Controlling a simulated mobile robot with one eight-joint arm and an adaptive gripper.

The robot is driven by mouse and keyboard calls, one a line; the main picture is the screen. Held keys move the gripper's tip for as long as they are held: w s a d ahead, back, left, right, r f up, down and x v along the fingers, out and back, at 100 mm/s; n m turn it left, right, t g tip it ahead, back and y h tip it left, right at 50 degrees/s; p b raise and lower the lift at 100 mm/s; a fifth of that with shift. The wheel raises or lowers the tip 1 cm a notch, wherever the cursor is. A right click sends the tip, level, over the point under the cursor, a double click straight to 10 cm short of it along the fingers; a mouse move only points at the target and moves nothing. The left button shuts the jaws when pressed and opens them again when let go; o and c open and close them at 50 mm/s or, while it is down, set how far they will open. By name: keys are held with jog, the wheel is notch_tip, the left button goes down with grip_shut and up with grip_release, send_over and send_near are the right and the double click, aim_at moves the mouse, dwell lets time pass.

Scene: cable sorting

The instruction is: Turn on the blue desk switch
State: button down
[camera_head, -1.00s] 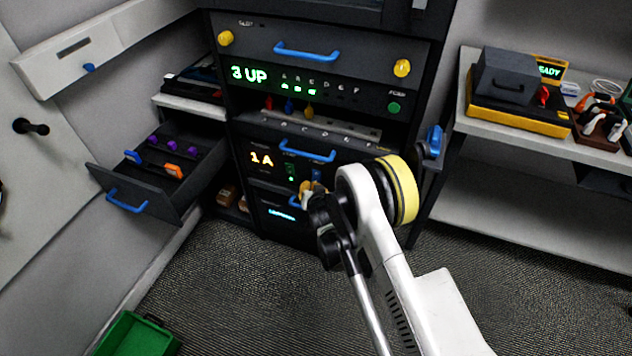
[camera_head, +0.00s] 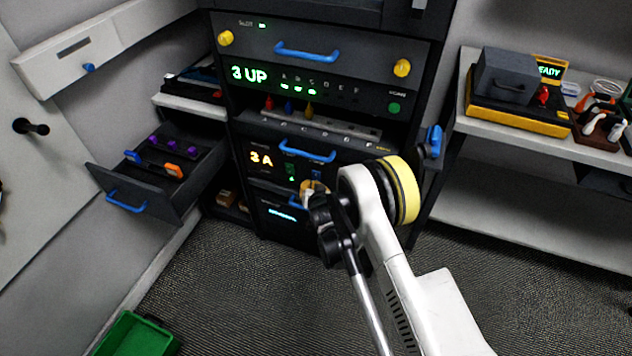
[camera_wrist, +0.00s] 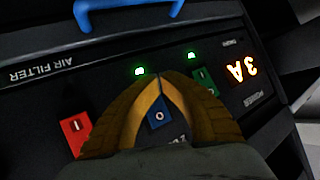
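The blue switch (camera_wrist: 157,113), marked with a circle, is on the dark panel and shows in the gap between my fingers in the wrist view. It also shows small in the head view (camera_head: 316,174). My gripper (camera_wrist: 160,76) has brown and yellow fingers whose tips come together just beyond the switch; it looks shut, with nothing held. Whether it touches the switch cannot be told. In the head view my gripper (camera_head: 312,190) is at the panel, partly hidden by my arm. The label near the blue switch is mostly covered.
A red switch (camera_wrist: 75,131) and a green switch (camera_wrist: 206,80) flank the blue one. Two green lamps glow above. The orange display (camera_wrist: 243,71) reads 3 A. A blue handle (camera_head: 307,152) protrudes above the panel. An open drawer (camera_head: 160,185) juts out at left.

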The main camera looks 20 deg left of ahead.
jog(key=shift+s, duration=0.1)
jog(key=shift+s+a+r, duration=0.1)
jog(key=shift+s, duration=0.55)
